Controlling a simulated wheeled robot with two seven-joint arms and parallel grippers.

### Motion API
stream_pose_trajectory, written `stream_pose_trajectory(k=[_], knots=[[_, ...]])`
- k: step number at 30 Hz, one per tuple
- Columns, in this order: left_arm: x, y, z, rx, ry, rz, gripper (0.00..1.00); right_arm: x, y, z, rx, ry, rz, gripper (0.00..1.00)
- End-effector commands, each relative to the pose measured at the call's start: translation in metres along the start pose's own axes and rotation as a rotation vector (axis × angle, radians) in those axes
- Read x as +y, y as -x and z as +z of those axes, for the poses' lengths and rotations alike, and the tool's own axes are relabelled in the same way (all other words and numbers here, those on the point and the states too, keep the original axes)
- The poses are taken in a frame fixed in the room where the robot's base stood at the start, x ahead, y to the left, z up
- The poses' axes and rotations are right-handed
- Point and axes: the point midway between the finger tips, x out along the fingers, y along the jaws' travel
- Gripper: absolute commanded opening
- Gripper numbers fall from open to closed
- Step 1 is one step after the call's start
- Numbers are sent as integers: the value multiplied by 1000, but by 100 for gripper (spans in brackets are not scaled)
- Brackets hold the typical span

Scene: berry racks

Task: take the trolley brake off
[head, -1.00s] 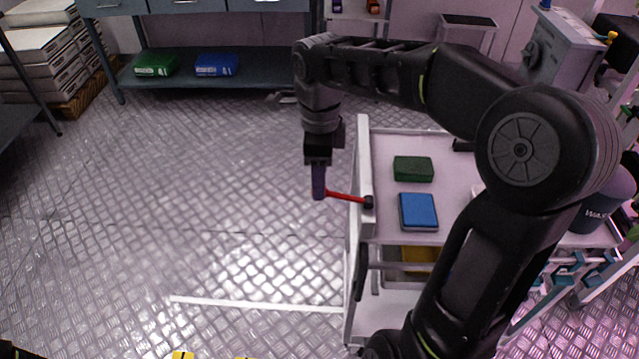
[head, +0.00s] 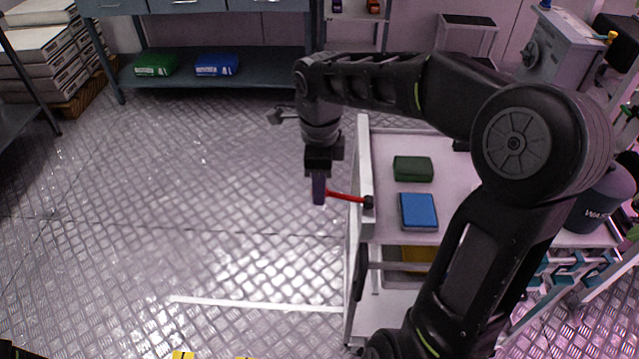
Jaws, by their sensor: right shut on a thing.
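The trolley (head: 366,150) is a white cart with a raised left side rail, right of the middle in the head view. A red brake lever (head: 345,196) sticks out to the left from a dark pivot (head: 369,202) on that rail, tilted slightly down towards the pivot. My right gripper (head: 319,192) points down and is shut on the lever's outer left end. The fingers hide that end of the lever. My right arm covers part of the trolley's right side. My left gripper is not in view.
A green box (head: 413,169) and a blue box (head: 418,211) lie on the trolley's top. A yellow thing (head: 418,256) shows on a lower level. A waste bin (head: 600,205) stands to the right. The metal floor (head: 180,200) left of the trolley is clear.

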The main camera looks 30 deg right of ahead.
Motion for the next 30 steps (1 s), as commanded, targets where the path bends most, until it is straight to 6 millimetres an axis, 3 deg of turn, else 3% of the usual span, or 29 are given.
stream_pose_trajectory(k=[5,30], knots=[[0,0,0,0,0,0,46,0,0,0,0,0,0,0],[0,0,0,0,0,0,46,0,0,0,0,0,-1,0]])
